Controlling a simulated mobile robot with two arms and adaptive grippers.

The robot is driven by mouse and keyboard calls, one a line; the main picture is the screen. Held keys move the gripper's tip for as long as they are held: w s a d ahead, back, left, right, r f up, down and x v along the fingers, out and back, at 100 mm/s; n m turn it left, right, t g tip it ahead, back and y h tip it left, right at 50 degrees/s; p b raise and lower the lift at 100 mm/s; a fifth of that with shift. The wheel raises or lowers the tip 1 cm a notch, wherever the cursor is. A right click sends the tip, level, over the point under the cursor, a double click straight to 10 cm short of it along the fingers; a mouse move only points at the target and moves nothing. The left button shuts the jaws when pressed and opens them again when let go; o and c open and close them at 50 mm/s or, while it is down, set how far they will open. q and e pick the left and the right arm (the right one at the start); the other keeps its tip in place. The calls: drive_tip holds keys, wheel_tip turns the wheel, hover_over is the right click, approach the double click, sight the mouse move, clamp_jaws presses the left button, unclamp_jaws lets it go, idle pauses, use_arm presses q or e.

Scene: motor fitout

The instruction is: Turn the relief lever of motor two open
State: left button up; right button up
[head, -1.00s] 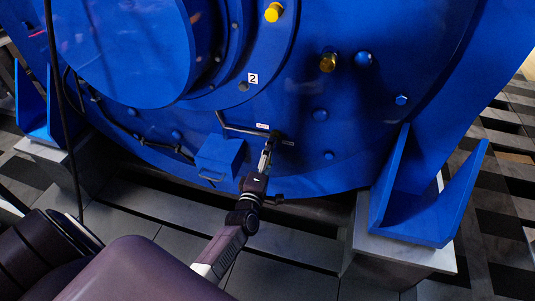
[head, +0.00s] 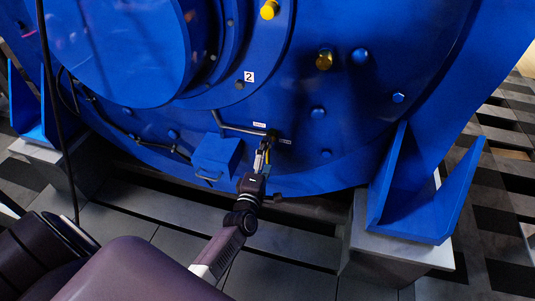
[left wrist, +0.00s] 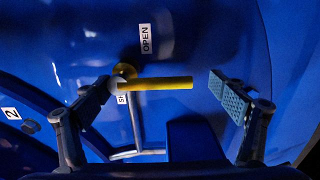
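The relief lever is a yellow bar on a round pivot on the blue motor. In the left wrist view the lever (left wrist: 160,83) points right from its pivot, between the spread fingers of my left gripper (left wrist: 165,92). In the head view it is a thin yellow strip (head: 268,157), largely hidden, pointing down. An OPEN label (left wrist: 145,38) sits above the lever in the wrist view. A second label (left wrist: 122,99), partly hidden and starting with SH, is below the pivot. In the head view my left gripper (head: 264,157) is at the lever. My right gripper is out of view.
The blue motor (head: 330,80) carries a number 2 plate (head: 249,76). A blue box (head: 216,155) and a pipe (head: 240,130) are close to the gripper. A blue foot bracket (head: 425,205) stands on a pale block at right. A dark cable hangs at left.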

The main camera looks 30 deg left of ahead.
use_arm(q)
drive_tip(key=shift+d+r, duration=0.15)
drive_tip(key=v, duration=1.2)
